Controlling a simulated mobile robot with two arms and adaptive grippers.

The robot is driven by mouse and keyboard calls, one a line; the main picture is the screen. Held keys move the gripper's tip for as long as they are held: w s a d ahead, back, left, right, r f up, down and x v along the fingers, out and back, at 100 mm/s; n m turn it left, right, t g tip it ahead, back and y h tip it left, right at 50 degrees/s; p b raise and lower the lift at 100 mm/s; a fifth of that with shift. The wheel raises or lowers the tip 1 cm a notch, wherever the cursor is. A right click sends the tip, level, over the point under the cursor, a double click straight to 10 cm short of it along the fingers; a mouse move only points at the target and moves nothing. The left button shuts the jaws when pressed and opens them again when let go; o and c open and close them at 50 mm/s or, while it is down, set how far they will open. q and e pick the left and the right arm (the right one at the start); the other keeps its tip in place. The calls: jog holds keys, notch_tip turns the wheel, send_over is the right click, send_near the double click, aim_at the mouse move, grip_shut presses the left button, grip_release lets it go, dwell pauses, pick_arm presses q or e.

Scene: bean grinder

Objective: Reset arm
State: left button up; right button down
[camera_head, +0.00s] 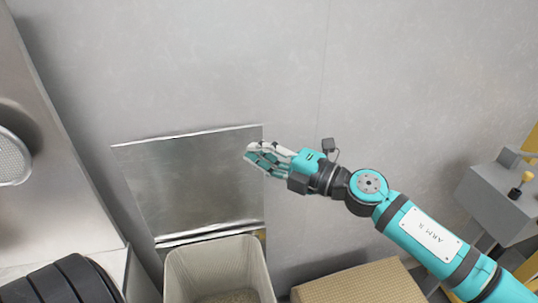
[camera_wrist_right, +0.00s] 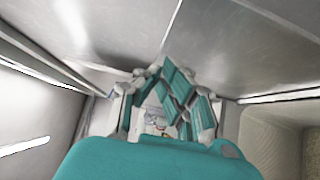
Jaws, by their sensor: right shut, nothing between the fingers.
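My right gripper (camera_head: 254,159) is teal and white. In the head view it reaches in from the right and hangs in the air in front of a shiny metal panel (camera_head: 175,190). Its fingers are shut with nothing between them. In the right wrist view the closed fingers (camera_wrist_right: 170,95) fill the middle, with metal surfaces around them. My left gripper is not in view.
A beige bin (camera_head: 178,277) with grainy contents stands below the panel. A tan textured box (camera_head: 360,285) is to its right. A metal machine (camera_head: 50,170) and a black ribbed part (camera_head: 60,284) are at left. A grey machine with a yellow knob (camera_head: 503,200) stands right.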

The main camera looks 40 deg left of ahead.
jog(key=w+d+f+m+t+h, duration=0.3)
jog(key=w+d+f+m+t, duration=1)
jog(key=w+f+m, duration=0.35)
jog(key=s+d+f+m+h, duration=0.1)
jog(key=d+f+m+h, duration=0.2)
jog(key=d+f, duration=0.45)
jog(key=s+d+f+m+h, duration=0.1)
jog(key=d+f+m+h, duration=0.2)
jog(key=f, duration=0.8)
jog(key=s+d+f+m+h, duration=0.15)
jog(key=d+f+m, duration=0.25)
jog(key=d+f, duration=0.45)
jog(key=s+d+f+m+g+h, duration=0.25)
jog(key=s+d+f, duration=0.35)
jog(key=s+f, duration=0.45)
jog(key=s+d+f+m+g+h, duration=0.25)
jog(key=s+d+f, duration=0.35)
jog(key=s+f, duration=0.45)
jog(key=s+d+f+m+g+h, duration=0.1)
jog(key=s+d+f+g, duration=0.1)
jog(key=s, duration=0.7)
jog(key=s+d+f+m+g, duration=0.1)
jog(key=s+d+f, duration=0.3)
jog(key=s, duration=0.6)
jog(key=s+d+f+m+g+h, duration=0.1)
jog(key=s+d+f+g, duration=0.1)
jog(key=s, duration=0.7)
jog(key=shift+s+d+f+g+h, duration=0.4)
jog(key=shift+d+f, duration=0.25)
jog(key=shift+d, duration=0.4)
